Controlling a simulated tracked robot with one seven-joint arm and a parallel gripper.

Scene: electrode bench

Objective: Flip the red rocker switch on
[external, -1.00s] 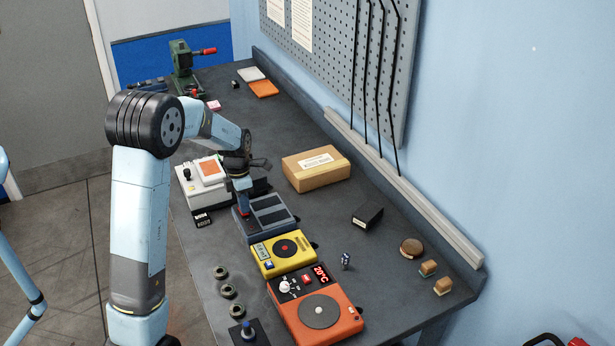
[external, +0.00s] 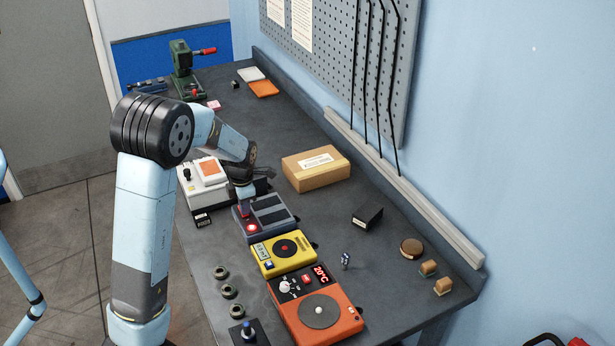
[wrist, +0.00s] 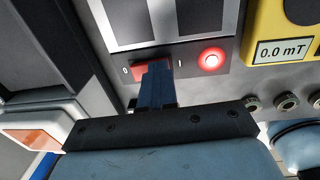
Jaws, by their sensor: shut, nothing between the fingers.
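The red rocker switch (wrist: 147,68) sits on the front panel of a dark grey device (external: 268,213), between a "0" mark on its left and an "I" mark on its right in the wrist view. My gripper (wrist: 157,74) is shut and empty. Its fingertips are right at the switch and cover part of it, so I cannot tell which side is pressed in. To the right of the switch, a round red lamp (wrist: 211,60) glows; it also glows in the external view (external: 251,227).
A yellow meter (external: 284,253) stands close in front of the grey device, and an orange hotplate (external: 318,312) beyond it. A white device (external: 205,183) is behind to the left. A cardboard box (external: 316,168) stands to the right. Ring-shaped parts (external: 221,272) lie near the left edge.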

